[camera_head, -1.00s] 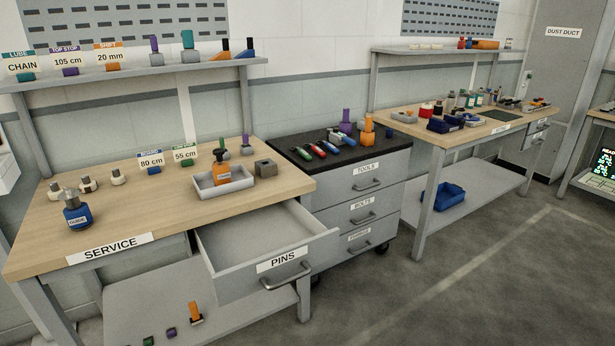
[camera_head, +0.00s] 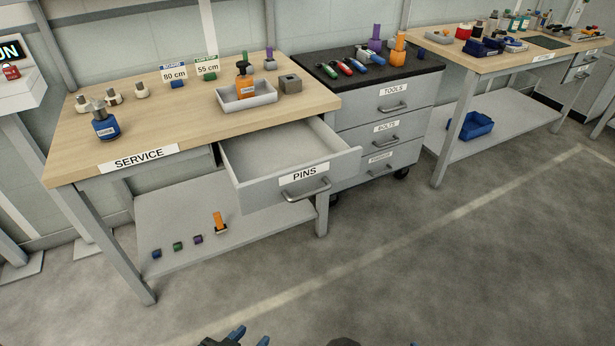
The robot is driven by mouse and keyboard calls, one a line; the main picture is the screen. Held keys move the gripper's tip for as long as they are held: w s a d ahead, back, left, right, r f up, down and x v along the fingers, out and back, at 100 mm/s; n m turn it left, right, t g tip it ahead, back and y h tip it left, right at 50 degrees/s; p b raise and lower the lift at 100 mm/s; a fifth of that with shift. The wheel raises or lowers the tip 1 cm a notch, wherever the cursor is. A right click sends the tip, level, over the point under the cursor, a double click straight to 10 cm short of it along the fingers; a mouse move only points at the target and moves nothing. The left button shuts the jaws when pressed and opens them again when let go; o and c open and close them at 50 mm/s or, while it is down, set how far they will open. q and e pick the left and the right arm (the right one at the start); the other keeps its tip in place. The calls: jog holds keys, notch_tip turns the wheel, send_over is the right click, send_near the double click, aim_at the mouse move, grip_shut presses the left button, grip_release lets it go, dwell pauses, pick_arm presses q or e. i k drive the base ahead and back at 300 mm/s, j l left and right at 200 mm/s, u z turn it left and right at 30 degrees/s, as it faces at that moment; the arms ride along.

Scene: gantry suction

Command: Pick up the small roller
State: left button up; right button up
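Three small cream rollers with dark parts stand in a row at the back left of the service bench: a left one (camera_head: 81,104), a middle one (camera_head: 112,98) and a right one (camera_head: 141,91). I cannot tell which is the small roller. My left gripper (camera_head: 249,338) shows only as dark and blue parts at the bottom edge, well below and in front of the bench, apart from the rollers. Its opening is unclear. Only a sliver of my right gripper (camera_head: 413,344) may show at the bottom edge.
The service bench (camera_head: 200,127) holds a blue bottle (camera_head: 105,125) in front of the rollers, a grey tray (camera_head: 262,98) with an orange bottle, and a grey block (camera_head: 290,85). The PINS drawer (camera_head: 340,160) stands open and empty. The floor in front is clear.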

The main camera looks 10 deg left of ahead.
aim_at(141, 91)
jog(key=j+z, duration=0.1)
jog(key=z, duration=0.35)
jog(key=j+z, duration=0.1)
jog(key=z, duration=0.35)
jog(key=k+j+z, duration=0.15)
jog(key=j+z, duration=0.25)
jog(key=k+j+z, duration=0.15)
jog(key=j+z, duration=0.25)
jog(key=k+j+z, duration=0.25)
jog(key=z, duration=0.15)
jog(key=k+j+z, duration=0.25)
jog(key=z, duration=0.15)
jog(key=k+j+z, duration=0.15)
jog(key=z, duration=0.25)
jog(key=k+z, duration=0.35)
jog(key=k, duration=0.85)
jog(key=k+u, duration=0.1)
jog(key=k, duration=0.45)
jog(key=k+j+u, duration=0.1)
jog(key=k, duration=0.4)
